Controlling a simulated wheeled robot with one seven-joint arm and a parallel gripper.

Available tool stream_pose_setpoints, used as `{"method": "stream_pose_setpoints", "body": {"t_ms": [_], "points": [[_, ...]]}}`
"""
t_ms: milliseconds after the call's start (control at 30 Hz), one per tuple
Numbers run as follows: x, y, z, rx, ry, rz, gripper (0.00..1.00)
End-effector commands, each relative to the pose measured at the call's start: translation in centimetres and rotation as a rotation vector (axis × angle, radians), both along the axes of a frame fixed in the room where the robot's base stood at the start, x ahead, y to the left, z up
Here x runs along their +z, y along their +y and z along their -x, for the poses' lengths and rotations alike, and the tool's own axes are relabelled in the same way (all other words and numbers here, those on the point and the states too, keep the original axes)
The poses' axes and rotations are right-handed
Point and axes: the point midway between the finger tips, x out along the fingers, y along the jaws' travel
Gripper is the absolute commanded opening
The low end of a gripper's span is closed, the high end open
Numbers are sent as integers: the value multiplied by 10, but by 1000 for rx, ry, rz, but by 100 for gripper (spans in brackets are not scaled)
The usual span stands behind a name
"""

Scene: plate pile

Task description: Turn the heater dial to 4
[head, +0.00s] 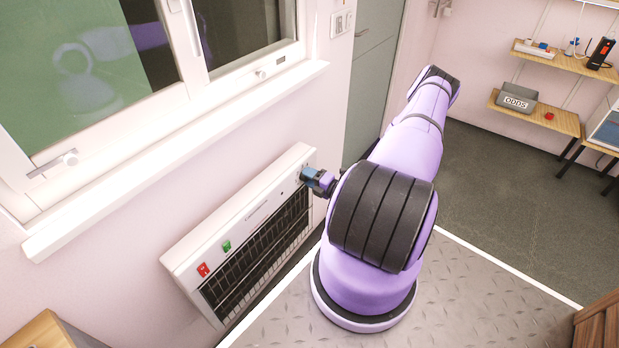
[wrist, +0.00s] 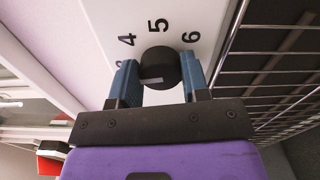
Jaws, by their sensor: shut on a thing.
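The white heater (head: 240,218) hangs low on the wall under the window, with a dark grille. Its dark round dial (wrist: 158,66) fills the space between my fingers in the wrist view. The numbers 4 (wrist: 127,40), 5 (wrist: 157,26) and 6 (wrist: 190,37) show around its upper side; lower numbers are mostly hidden by a finger. A pale mark on the dial lies nearly level, toward the left finger; I cannot tell which number it meets. My gripper (wrist: 159,76) is shut on the dial. In the head view my gripper (head: 319,181) is at the heater's upper right end, covering the dial.
A red switch (head: 203,269) and a green switch (head: 227,246) sit on the heater's left part. A white window sill (head: 180,155) juts out above it. A wooden piece of furniture (head: 50,335) is at bottom left. Wall shelves (head: 540,112) stand far right, with open floor before them.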

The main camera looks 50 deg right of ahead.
Motion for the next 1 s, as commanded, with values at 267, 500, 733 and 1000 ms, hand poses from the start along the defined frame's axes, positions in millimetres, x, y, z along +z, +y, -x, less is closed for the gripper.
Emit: {"method": "stream_pose_setpoints", "body": {"t_ms": [267, 500, 733, 1000], "points": [[-2, -1, 1, -2, 21, -259, 19], [-3, -1, 1, -3, 40, -485, 19], [-4, 0, 1, -3, 55, -678, 19], [-4, 0, 1, -2, 68, -835, 19]]}}
